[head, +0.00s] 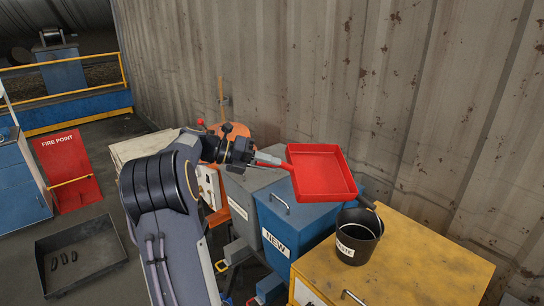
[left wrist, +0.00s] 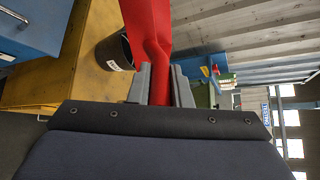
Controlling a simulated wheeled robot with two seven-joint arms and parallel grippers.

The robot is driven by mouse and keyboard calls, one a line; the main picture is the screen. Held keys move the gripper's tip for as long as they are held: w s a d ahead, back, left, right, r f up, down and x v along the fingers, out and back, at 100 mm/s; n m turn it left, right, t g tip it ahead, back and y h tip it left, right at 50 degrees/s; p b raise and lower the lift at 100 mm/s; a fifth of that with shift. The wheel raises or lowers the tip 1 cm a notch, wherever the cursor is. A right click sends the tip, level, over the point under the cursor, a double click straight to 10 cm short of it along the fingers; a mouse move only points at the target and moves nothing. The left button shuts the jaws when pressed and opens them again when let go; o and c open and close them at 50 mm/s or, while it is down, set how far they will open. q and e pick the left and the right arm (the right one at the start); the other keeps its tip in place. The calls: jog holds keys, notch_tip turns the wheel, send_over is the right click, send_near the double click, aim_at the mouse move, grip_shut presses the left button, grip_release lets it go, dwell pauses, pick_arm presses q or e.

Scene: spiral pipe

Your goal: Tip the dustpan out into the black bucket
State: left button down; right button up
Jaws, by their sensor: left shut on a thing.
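The red dustpan (head: 322,172) is held up over the blue cabinet in the head view, its open tray facing up towards the camera. No loose contents show in it. My left gripper (head: 268,160) is shut on its red handle; in the left wrist view the two grey fingers stand either side of the handle (left wrist: 158,75). The black bucket (head: 357,236) stands upright on the yellow cabinet, to the right of and below the dustpan, with a white label on its side. It also shows in the left wrist view (left wrist: 120,52). My right gripper is not in view.
The yellow cabinet (head: 425,260) has a clear top right of the bucket. The blue cabinet (head: 285,225), labelled NEW, and a grey cabinet (head: 240,185) stand left of it. A corrugated wall (head: 420,110) rises close behind. A black tray (head: 80,260) lies on the floor at left.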

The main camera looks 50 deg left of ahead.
pick_arm(q)
jog(key=shift+w+a+f+n+h, duration=0.1)
jog(key=shift+a+f+n+h, duration=0.2)
jog(key=shift+f, duration=0.25)
jog(key=shift+w+a+f+n+h, duration=0.1)
jog(key=shift+a+f+n+h, duration=0.1)
jog(key=shift+a+f+n, duration=0.25)
jog(key=shift+d, duration=0.1)
jog(key=shift+w+a+r+n+t+h, duration=0.2)
jog(key=shift+a+r+n+h, duration=0.1)
jog(key=shift+a+r, duration=0.2)
jog(key=shift+w+a+r+n+t+h, duration=0.1)
jog(key=shift+a+r+n+t+h, duration=0.15)
jog(key=shift+a+r, duration=0.25)
jog(key=shift+a+f, duration=0.1)
